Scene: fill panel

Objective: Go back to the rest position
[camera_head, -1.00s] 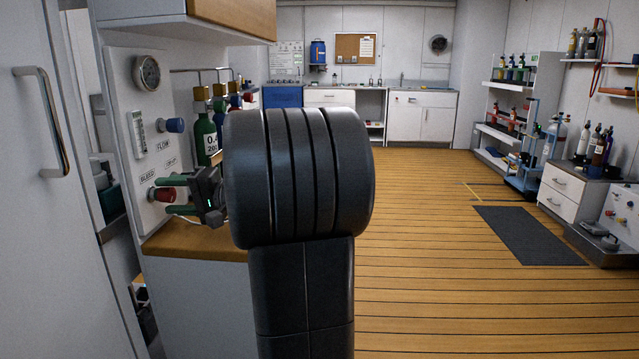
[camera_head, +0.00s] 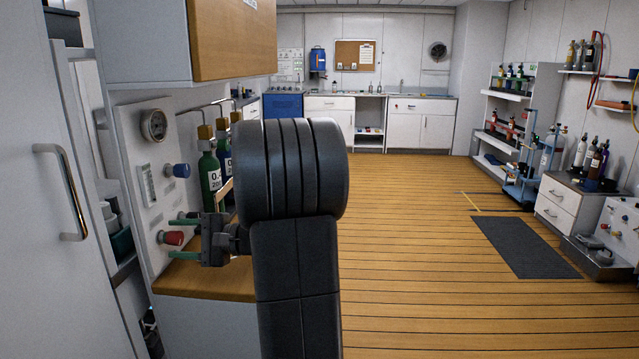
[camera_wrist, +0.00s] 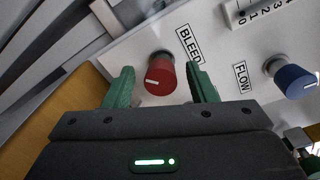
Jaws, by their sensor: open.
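My gripper (camera_head: 172,238) is open, its two green fingers pointing left at the white gas panel (camera_head: 151,212). The red BLEED knob (camera_head: 173,238) on that panel shows between the fingers. In the wrist view my gripper (camera_wrist: 160,72) has one finger on each side of the red knob (camera_wrist: 159,76), with visible gaps to both, and nothing is held. How deep the fingertips reach along the knob I cannot tell. My dark arm covers the middle of the head view.
A blue FLOW knob (camera_head: 181,170) and a gauge (camera_head: 154,125) sit higher on the panel. Gas bottles (camera_head: 209,180) stand behind my gripper on the wooden counter (camera_head: 205,282). A cabinet (camera_head: 150,42) hangs above.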

